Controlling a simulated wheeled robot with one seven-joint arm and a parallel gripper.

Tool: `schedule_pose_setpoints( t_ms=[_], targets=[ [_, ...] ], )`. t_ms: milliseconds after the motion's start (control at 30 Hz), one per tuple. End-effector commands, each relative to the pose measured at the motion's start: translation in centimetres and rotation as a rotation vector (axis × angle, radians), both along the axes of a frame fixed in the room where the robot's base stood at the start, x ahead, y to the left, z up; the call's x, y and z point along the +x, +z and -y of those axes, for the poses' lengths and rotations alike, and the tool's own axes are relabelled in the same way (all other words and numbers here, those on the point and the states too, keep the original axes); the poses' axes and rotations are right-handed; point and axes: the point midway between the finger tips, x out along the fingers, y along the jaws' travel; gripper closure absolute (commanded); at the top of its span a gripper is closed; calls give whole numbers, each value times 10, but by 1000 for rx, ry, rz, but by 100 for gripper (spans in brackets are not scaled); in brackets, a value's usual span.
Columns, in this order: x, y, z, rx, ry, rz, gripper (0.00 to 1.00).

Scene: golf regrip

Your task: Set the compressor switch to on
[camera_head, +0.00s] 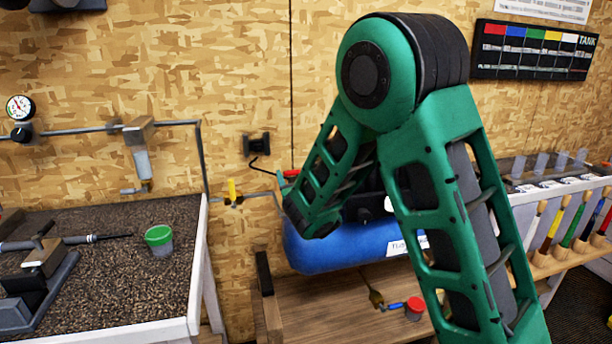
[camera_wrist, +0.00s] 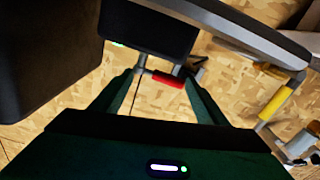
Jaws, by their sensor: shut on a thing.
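The compressor's blue tank (camera_head: 318,248) lies on a low wooden bench, partly hidden behind my green arm. A small red handle (camera_head: 291,173) shows just above the tank, beside my forearm. In the wrist view, the red handle (camera_wrist: 170,81) on a short grey bar sits between the fingertips of my gripper (camera_wrist: 160,78), below a dark box (camera_wrist: 150,28). My gripper is shut on this red handle, which appears to be the compressor switch. In the head view my gripper is mostly hidden by my arm. Any on or off marking cannot be read.
A yellow-handled valve (camera_head: 232,190) is on the wall pipe left of the tank. A workbench (camera_head: 100,280) with a green-rimmed cup (camera_head: 159,239) stands at the left.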

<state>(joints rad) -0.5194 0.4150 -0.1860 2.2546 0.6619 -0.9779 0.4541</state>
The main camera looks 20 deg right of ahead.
Motion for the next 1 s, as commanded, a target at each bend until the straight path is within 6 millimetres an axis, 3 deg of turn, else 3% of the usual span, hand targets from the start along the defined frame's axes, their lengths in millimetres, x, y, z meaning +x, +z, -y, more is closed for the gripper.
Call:
schedule_pose_setpoints(
  t_ms=[67,133,1000],
  targets=[
    [1,8,-17,7,22,19,50],
    [1,7,-24,9,26,18,68],
    [-1,-5,-81,10,33,-6,68]
  ],
)
